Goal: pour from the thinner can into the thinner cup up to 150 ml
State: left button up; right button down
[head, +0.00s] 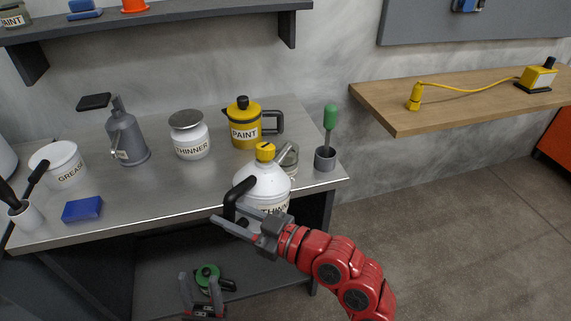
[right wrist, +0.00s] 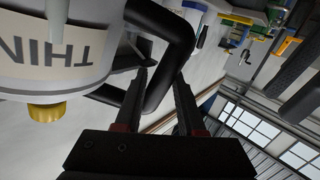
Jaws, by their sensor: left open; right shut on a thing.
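The thinner can (head: 262,182) is white with a yellow cap, a black handle and a label partly hidden by my right gripper. It looks about upright and overlaps the bench's front edge in the head view. My right gripper (head: 236,214) is shut on the black handle; the right wrist view shows its fingers (right wrist: 160,88) at the handle beside the can (right wrist: 55,75). The thinner cup (head: 191,142), white with a grey top and a THINNER label, stands on the bench farther back and left. My left gripper (head: 201,283) is open and empty, low in front of the bench.
A grey-green jar (head: 290,160) is partly hidden behind the thinner can.

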aim_at(225, 202)
jog(key=shift+w+r, duration=0.2)
jog(key=shift+w+a+r, duration=0.15)
jog(key=shift+a+r, duration=0.3)
jog(key=shift+r, duration=0.1)
jog(key=shift+w+a+r+p, duration=0.25)
jog(key=shift+a+r+p, duration=0.15)
jog(key=shift+r, duration=0.15)
jog(key=shift+a+r, duration=0.1)
jog(key=shift+a, duration=0.15)
dwell(0.6)
jog(key=shift+w+a+r, duration=0.15)
jog(key=shift+w+a, duration=0.05)
jog(key=shift+a, duration=0.1)
jog(key=shift+w+a+r, duration=0.1)
jog(key=shift+a+r, duration=0.05)
jog(key=shift+a, duration=0.1)
